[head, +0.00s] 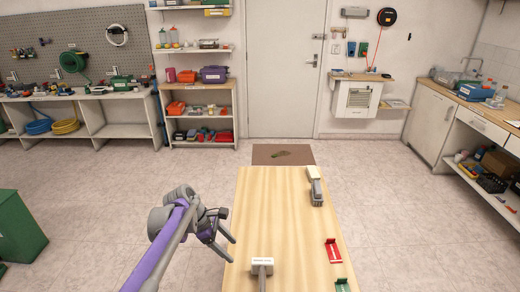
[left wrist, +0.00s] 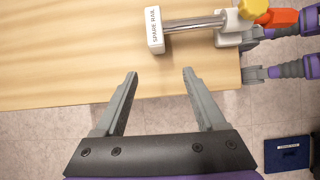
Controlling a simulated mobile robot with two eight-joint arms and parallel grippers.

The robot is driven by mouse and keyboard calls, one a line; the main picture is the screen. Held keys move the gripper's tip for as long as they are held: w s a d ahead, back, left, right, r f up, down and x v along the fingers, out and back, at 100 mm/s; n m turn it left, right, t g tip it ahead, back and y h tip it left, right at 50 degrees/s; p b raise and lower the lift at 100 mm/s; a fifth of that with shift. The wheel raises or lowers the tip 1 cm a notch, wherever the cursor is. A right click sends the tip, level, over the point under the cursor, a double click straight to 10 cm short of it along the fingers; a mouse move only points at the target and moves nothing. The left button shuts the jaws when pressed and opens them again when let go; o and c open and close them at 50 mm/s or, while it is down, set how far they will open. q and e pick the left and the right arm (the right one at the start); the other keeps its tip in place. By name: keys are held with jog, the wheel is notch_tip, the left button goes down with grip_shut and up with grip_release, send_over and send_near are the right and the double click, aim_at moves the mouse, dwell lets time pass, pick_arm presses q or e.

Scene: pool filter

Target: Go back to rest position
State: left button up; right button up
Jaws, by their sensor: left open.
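My left gripper (head: 229,240) is over the left edge of the wooden table (head: 282,222) in the head view. In the left wrist view its two grey fingers (left wrist: 160,76) are spread wide, with nothing between them. Beyond the fingertips, a rail with a white end block (left wrist: 154,30) marked "SPARE RAIL" lies on the tabletop, apart from the fingers. A white block with a grey rod (head: 262,263) shows near the table's front in the head view.
On the table are a white and grey tool (head: 315,190), a red holder (head: 333,251) and a green one (head: 342,285). Yellow and orange parts (left wrist: 256,10) show beside the rail. A green cabinet (head: 18,228) stands at far left. The floor (head: 110,185) between is clear.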

pick_arm(q)
jog(key=s+a+m+t+y, duration=0.2)
jog(key=s+m, duration=0.6)
jog(key=s, duration=0.6)
jog(key=s+a+m+t+y+p, duration=0.1)
jog(key=s+a+m+t+y, duration=0.2)
jog(key=s+m, duration=0.6)
jog(key=s+a+y, duration=0.1)
jog(key=s+a, duration=0.1)
jog(key=s, duration=0.4)
jog(key=shift+a+r+m, duration=0.15)
jog(key=shift+r+m, duration=0.15)
jog(key=shift+r, duration=0.1)
pick_arm(e)
jog(key=s+d+f+y, duration=0.1)
jog(key=d+f+y, duration=0.1)
jog(key=d, duration=0.7)
jog(key=s+d+f+m+g+y, duration=0.1)
jog(key=d+f, duration=0.2)
jog(key=d, duration=0.7)
jog(key=shift+s+m+y, duration=0.25)
jog(key=shift+m+y, duration=0.05)
jog(key=shift+y, duration=0.1)
